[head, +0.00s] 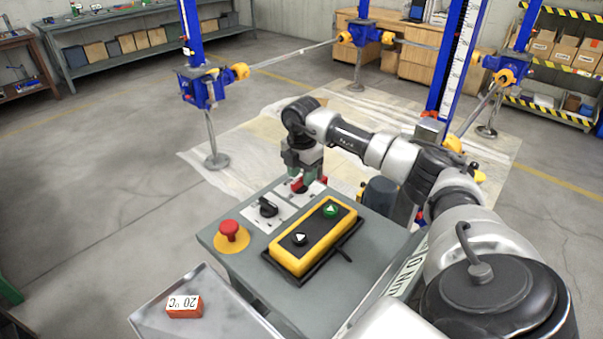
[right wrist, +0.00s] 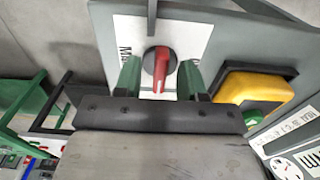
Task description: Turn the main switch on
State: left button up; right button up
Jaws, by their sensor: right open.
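The main switch is a red rotary knob (right wrist: 161,66) on a white plate with partly hidden lettering beginning "MA". In the right wrist view the knob's handle runs roughly up and down the picture. In the head view a bit of the red knob (head: 297,184) shows at the far edge of the grey control panel (head: 222,243). My right gripper (right wrist: 160,78) is open, with one green finger on each side of the knob. I cannot tell whether the fingers touch it. In the head view my right gripper (head: 304,172) hides much of the switch. My left gripper is not in view.
Near the switch are a black rotary selector (head: 268,208), a red mushroom button (head: 230,230) and a yellow button box (head: 315,236). A metal tray (head: 222,297) holds an orange block (head: 184,308) labelled 20 °C. Blue screw jacks (head: 201,88) stand beyond the panel.

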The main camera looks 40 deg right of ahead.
jog(key=shift+f, duration=0.45)
grip_shut()
